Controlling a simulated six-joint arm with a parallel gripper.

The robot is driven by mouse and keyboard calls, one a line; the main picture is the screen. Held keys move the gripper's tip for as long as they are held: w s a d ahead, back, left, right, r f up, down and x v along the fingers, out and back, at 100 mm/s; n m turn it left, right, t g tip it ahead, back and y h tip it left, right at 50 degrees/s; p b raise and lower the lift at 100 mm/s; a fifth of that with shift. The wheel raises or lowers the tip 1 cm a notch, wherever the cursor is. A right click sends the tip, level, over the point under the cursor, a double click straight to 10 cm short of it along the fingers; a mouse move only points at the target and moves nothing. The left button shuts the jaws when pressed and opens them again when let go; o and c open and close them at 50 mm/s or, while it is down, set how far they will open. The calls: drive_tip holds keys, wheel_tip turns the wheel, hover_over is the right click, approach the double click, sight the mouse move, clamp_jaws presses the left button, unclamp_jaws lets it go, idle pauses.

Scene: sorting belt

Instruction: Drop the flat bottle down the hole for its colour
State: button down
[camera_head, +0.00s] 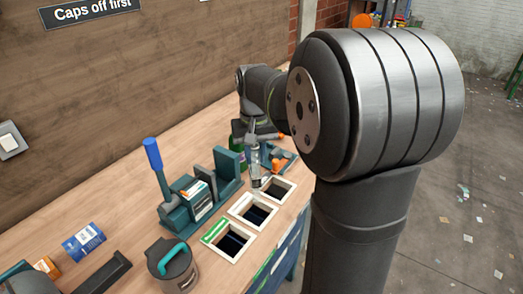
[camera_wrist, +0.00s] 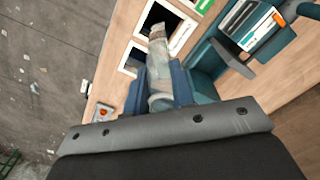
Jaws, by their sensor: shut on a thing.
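The flat bottle (camera_wrist: 160,52) is clear and greyish, looks crushed, and hangs from my gripper (camera_wrist: 160,85), whose two blue-grey fingers are shut on it. In the head view the bottle (camera_head: 254,172) hangs roughly upright with its lower end near the middle and far holes; I cannot tell its exact height. The sorting holes run in a row: a near hole (camera_head: 215,229) with a green label, a middle hole (camera_head: 237,211) and a far hole (camera_head: 287,188), both with white rims. In the wrist view the bottle's far end overlaps one dark hole. The labels of the other two holes are not readable.
A teal fixture with a blue-handled lever (camera_head: 153,153) stands left of the holes. A blue can (camera_head: 83,242) lies at left. A green bottle (camera_head: 238,133) and a teal tray (camera_head: 289,157) with orange pieces are farther back.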

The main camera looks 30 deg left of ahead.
sight(256, 185)
drive_tip(key=shift+f, duration=5.95)
drive_tip(key=c, duration=1.1)
unclamp_jaws()
drive_tip(key=shift+c, duration=0.2)
drive_tip(key=shift+r, duration=0.15)
wheel_tip(256, 185, up, 17)
drive_tip(key=shift+r, duration=0.1)
